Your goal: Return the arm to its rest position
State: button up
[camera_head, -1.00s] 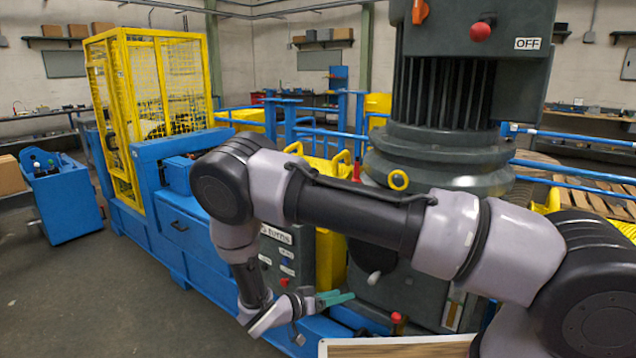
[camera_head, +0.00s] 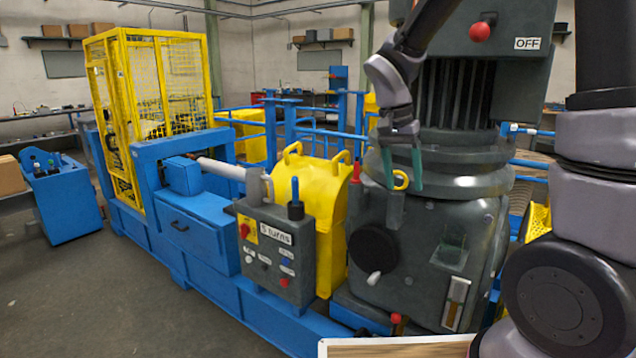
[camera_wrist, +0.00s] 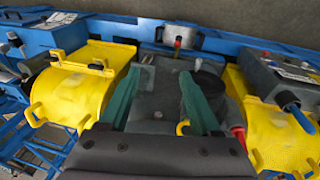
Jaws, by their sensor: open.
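My gripper (camera_head: 402,172) hangs fingers down in the head view, in front of the dark grey motor and gearbox unit (camera_head: 425,225). Its two green fingers are apart with nothing between them. A yellow lifting ring (camera_head: 401,180) shows close to the fingers; I cannot tell the exact distance. In the wrist view the open green fingers (camera_wrist: 160,100) point over the gearbox top (camera_wrist: 158,98). My arm is folded up at the right, its upper part leaving the picture at the top.
A control box (camera_head: 275,250) with buttons and a blue-handled switch stands left of the gearbox, by a yellow guard (camera_head: 315,200). A yellow mesh cage (camera_head: 155,100) and a blue cart (camera_head: 62,195) are farther left. The floor at the front left is clear.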

jog(key=s+d+r+n+t+y, duration=0.1)
jog(key=s+d+r+t+y, duration=0.1)
jog(key=s+r, duration=0.4)
jog(key=s+d+r+n+t+y, duration=0.1)
jog(key=s+d+r+t, duration=0.3)
jog(key=r, duration=0.4)
jog(key=shift+s+r+n+t+y, duration=0.4)
jog(key=shift+s+t+y, duration=0.25)
jog(key=shift+s, duration=0.25)
jog(key=shift+d, duration=0.1)
